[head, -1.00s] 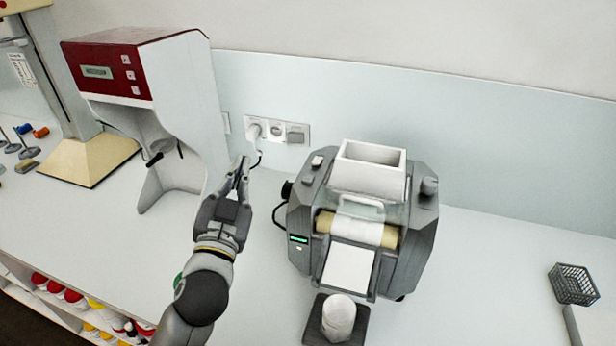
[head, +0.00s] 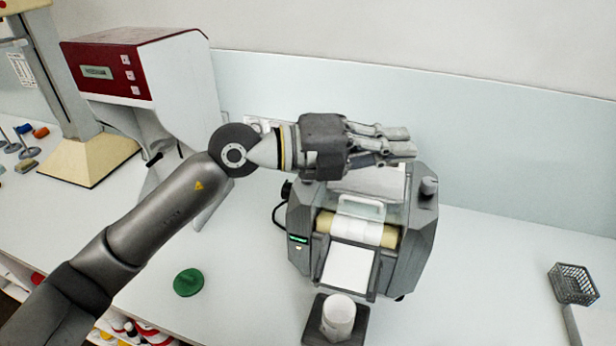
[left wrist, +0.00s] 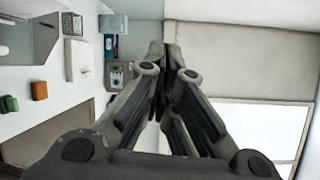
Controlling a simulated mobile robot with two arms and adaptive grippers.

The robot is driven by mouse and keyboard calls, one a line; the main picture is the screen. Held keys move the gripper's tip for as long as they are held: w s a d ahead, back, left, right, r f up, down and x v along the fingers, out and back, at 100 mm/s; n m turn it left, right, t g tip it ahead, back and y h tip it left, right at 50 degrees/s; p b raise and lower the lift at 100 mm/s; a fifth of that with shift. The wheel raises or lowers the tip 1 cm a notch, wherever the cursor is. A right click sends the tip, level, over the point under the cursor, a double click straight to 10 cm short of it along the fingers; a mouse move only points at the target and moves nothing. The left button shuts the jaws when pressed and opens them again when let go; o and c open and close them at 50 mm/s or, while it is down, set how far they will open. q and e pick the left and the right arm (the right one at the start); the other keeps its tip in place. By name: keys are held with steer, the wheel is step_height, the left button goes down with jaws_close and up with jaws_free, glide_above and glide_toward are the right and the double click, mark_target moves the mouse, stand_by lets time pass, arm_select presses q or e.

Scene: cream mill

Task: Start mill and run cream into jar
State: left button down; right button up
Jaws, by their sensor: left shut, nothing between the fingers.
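The grey mill (head: 412,245) stands on the bench with a lit green display (head: 298,239) on its left front. White cream shows on the middle of its tan roller (head: 386,236), behind a clear guard, above a white sloped apron (head: 348,268). A white jar (head: 340,318) stands upright on a dark platform (head: 312,325) below the apron; its contents are not clear. My right gripper is out of view.
A green lid (head: 188,282) lies on the bench left of the mill. A red-and-white machine (head: 125,75) stands at the back left, beside a cream-based stand (head: 85,160). A wire basket (head: 573,284) sits at the far right.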

arm_select(q)
steer(key=w+a+f+n+t+y, duration=0.2)
steer(key=w+a+t+y, duration=0.3)
steer(key=w+a+y, duration=0.6)
steer(key=shift+w+a+f+y, duration=0.2)
steer(key=shift+w+a+y, duration=0.2)
steer(key=shift+w+a, duration=0.6)
steer(key=shift+s+a+f, duration=0.1)
steer(key=shift+s+a, duration=0.05)
steer(key=shift+s, duration=0.05)
step_height(320, 180, down, 6)
steer(key=shift+f+b, duration=0.25)
steer(key=shift+b, duration=0.25)
steer(key=shift+f+b, duration=0.5)
steer(key=shift+b, duration=0.25)
steer(key=shift+f+b, duration=0.65)
steer(key=shift+b, duration=0.05)
steer(key=shift+r, duration=0.1)
